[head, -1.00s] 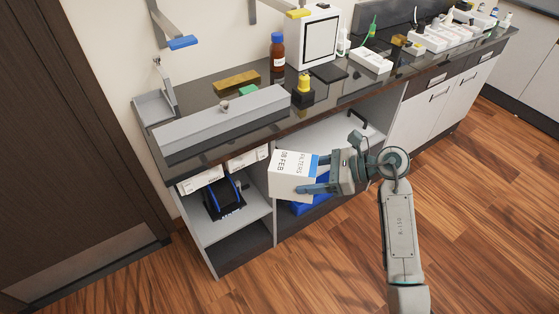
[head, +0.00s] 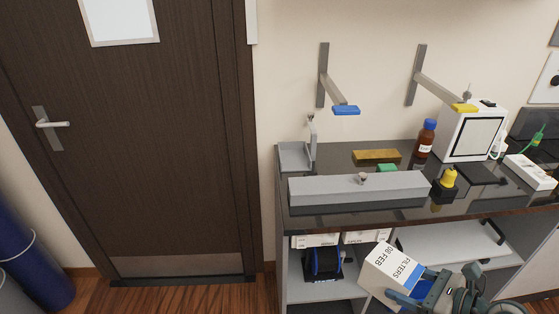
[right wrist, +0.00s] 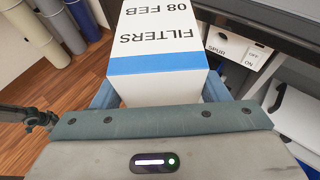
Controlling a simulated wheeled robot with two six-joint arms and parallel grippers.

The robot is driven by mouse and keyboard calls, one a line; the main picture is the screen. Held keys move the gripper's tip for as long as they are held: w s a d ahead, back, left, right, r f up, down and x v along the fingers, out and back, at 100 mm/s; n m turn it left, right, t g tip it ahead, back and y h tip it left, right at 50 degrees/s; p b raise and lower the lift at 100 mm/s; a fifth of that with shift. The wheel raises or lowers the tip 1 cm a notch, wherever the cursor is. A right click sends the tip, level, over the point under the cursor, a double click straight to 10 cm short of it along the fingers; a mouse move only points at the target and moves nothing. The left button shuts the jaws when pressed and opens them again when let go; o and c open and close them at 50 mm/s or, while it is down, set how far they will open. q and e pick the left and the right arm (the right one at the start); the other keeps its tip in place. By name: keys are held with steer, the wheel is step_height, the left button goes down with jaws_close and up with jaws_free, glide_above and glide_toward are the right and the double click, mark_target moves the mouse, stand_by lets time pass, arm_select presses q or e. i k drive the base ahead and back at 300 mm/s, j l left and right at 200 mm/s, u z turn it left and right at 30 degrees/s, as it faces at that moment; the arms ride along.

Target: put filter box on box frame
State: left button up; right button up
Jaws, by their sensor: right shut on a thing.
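The filter box (head: 388,266) is a white carton with a blue band, lettered "FILTERS 08 FEB". It is tilted in front of the bench's open shelves, below the worktop edge. My right gripper (head: 412,286) is shut on it from the lower right, one finger on each side. In the right wrist view the box (right wrist: 165,45) sits between the blue fingers. A grey open metal frame with an upright (head: 294,155) stands at the left end of the worktop; I cannot tell if it is the box frame. My left gripper does not show.
A long grey metal block (head: 350,190) lies along the worktop front. Behind it are a gold block (head: 376,155) and a brown bottle (head: 426,138). Wall brackets with a blue tip (head: 346,110) and yellow tip (head: 464,107) jut overhead. Floor before the door (head: 150,130) is clear.

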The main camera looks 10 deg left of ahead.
mark_target(295, 160)
steer(key=j+u, duration=0.1)
steer(key=u, duration=0.35)
steer(key=i+j+u, duration=0.1)
steer(key=u, duration=0.3)
steer(key=j+u, duration=0.1)
steer(key=u, duration=0.35)
steer(key=i+u, duration=0.1)
steer(key=u, duration=0.3)
steer(key=i+j+u, duration=0.1)
steer(key=i+u, duration=0.4)
steer(key=i, duration=0.4)
steer(key=i+z, duration=0.35)
steer(key=i+j+z, duration=0.2)
steer(key=z, duration=0.2)
steer(key=i+z, duration=0.1)
steer(key=z, duration=0.35)
steer(key=j+z, duration=0.1)
steer(key=z, duration=0.35)
steer(key=i+j+z, duration=0.1)
steer(key=z, duration=0.4)
steer(key=j+z, duration=0.1)
steer(key=z, duration=0.35)
